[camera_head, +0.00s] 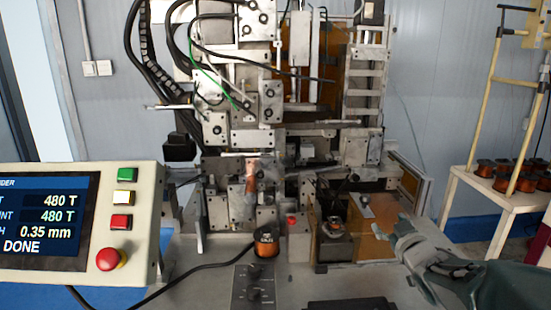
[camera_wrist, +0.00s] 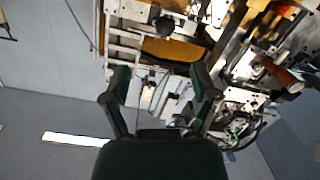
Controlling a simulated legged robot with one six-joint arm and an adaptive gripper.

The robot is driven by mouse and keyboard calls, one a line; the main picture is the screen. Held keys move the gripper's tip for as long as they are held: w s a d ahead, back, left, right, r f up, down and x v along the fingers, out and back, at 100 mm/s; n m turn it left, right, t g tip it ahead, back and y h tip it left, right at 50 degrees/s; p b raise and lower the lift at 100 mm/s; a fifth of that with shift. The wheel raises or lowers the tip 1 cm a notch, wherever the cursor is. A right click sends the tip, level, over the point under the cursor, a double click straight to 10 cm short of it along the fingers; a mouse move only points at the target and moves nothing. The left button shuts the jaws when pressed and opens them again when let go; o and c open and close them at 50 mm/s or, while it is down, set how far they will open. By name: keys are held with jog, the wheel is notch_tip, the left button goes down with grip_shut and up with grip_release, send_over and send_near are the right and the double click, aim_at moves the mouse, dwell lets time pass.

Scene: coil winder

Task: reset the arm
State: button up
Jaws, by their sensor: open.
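My gripper (camera_wrist: 160,82) is open in the wrist view, its two dark fingers spread apart with nothing held between them. Behind the fingers the wrist view shows the winder's metal frame, tilted, and a copper-coloured coil (camera_wrist: 283,74) at the right. In the head view my arm (camera_head: 440,262) reaches in from the lower right, to the right of the coil winder (camera_head: 262,110).
A control panel (camera_head: 147,210) at the left reads DONE and 480 T. One copper coil (camera_head: 265,244) stands on the bench, and another (camera_head: 333,228) sits on a dark block. A copper winding (camera_head: 251,176) shows on the winder. A side table (camera_head: 505,196) holds several coils.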

jog(key=s+a+f+m+g, duration=0.1)
jog(key=s+a+g, duration=0.2)
jog(key=s, duration=0.6)
jog(key=s+a+f+m+g, duration=0.1)
jog(key=s+a+g, duration=0.3)
jog(key=s, duration=0.5)
jog(key=s+a+f+m+g, duration=0.2)
jog(key=s+a, duration=0.4)
jog(key=s, duration=0.3)
jog(key=shift+s+a+f+g, duration=0.35)
jog(key=shift+f+g, duration=0.25)
jog(key=shift+g, duration=0.5)
